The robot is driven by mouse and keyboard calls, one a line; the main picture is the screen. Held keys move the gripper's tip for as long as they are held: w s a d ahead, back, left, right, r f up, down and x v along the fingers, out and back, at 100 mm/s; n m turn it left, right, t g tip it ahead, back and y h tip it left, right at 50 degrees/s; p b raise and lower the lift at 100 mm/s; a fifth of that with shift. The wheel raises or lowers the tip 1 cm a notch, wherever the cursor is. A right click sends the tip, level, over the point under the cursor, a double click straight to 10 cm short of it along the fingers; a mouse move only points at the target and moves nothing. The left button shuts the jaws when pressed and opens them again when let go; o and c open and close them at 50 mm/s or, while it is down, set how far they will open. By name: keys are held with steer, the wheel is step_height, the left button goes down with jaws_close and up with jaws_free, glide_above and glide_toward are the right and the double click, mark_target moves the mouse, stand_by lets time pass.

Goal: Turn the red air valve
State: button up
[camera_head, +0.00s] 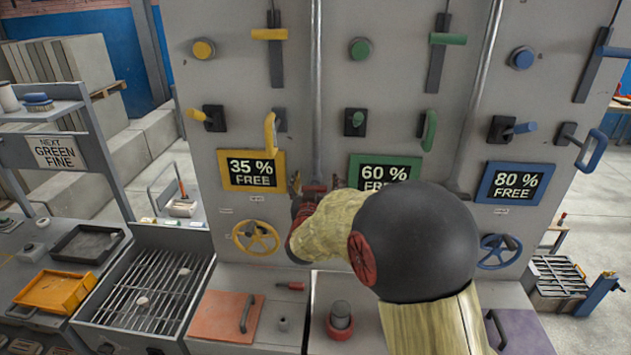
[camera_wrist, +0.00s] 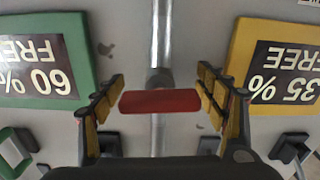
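The red air valve shows in the wrist view as a red bar handle (camera_wrist: 160,101) on a grey vertical pipe, lying crosswise to it. In the head view, a bit of the red handle (camera_head: 313,188) shows between the 35 % and 60 % signs, mostly hidden by my arm. My gripper (camera_wrist: 160,98) is open, with one finger at each end of the bar. The bar sits between the fingers with little or no gap; I cannot tell if they touch it. In the head view my gripper (camera_head: 314,185) is at the panel, partly hidden by my wrist.
The yellow 35 % sign (camera_head: 252,170) and green 60 % sign (camera_head: 384,172) flank the pipe. A yellow handwheel (camera_head: 256,237) is at lower left and a blue handwheel (camera_head: 499,251) at lower right.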

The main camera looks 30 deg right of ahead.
steer(key=shift+c, duration=1.1)
steer(key=c, duration=1)
steer(key=shift+f+m+b, duration=0.1)
steer(key=shift+m+b, duration=0.4)
steer(key=shift+b, duration=0.6)
steer(key=o, duration=1.2)
steer(key=shift+o, duration=0.5)
steer(key=shift+s+a, duration=0.1)
